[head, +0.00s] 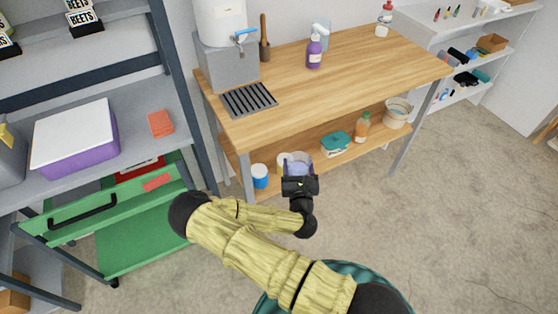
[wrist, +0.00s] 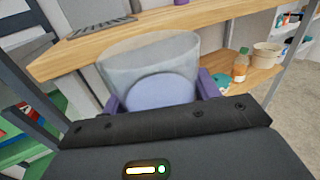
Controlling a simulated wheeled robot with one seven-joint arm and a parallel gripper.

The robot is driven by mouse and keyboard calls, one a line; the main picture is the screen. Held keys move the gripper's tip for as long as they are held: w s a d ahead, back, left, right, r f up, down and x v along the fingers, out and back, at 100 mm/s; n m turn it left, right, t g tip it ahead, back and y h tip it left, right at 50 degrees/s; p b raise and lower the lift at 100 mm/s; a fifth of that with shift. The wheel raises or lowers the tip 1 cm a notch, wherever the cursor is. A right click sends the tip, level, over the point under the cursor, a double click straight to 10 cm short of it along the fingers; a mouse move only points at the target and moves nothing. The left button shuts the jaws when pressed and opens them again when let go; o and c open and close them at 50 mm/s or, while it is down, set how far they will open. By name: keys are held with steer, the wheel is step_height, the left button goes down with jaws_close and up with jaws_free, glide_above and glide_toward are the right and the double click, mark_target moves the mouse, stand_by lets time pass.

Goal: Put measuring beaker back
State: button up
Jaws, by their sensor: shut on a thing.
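The measuring beaker (wrist: 150,62) is a clear, wide-mouthed cup that looks upright in the wrist view. It sits between the purple fingers of my gripper (wrist: 160,98), which is shut on it. In the head view, the beaker (head: 297,163) shows small and partly hidden just beyond my gripper (head: 299,178). It is in front of the wooden table's lower shelf (head: 310,160); I cannot tell its exact height or gap to the shelf.
The wooden table (head: 350,70) bears a dispenser (head: 228,66) and a purple spray bottle (head: 315,50). Its lower shelf holds a blue-and-white can (head: 260,176), a teal box (head: 336,143), an orange bottle (head: 362,127) and a pale bucket (head: 397,113).

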steer(key=shift+n+y, duration=0.3)
steer(key=shift+y, duration=0.2)
steer(key=d+f, duration=0.1)
steer(key=d, duration=0.1)
steer(key=s+d+f, duration=0.1)
steer(key=d, duration=0.1)
steer(key=shift+f, duration=0.3)
steer(key=shift+w+d, duration=0.1)
steer(key=shift+d, duration=0.1)
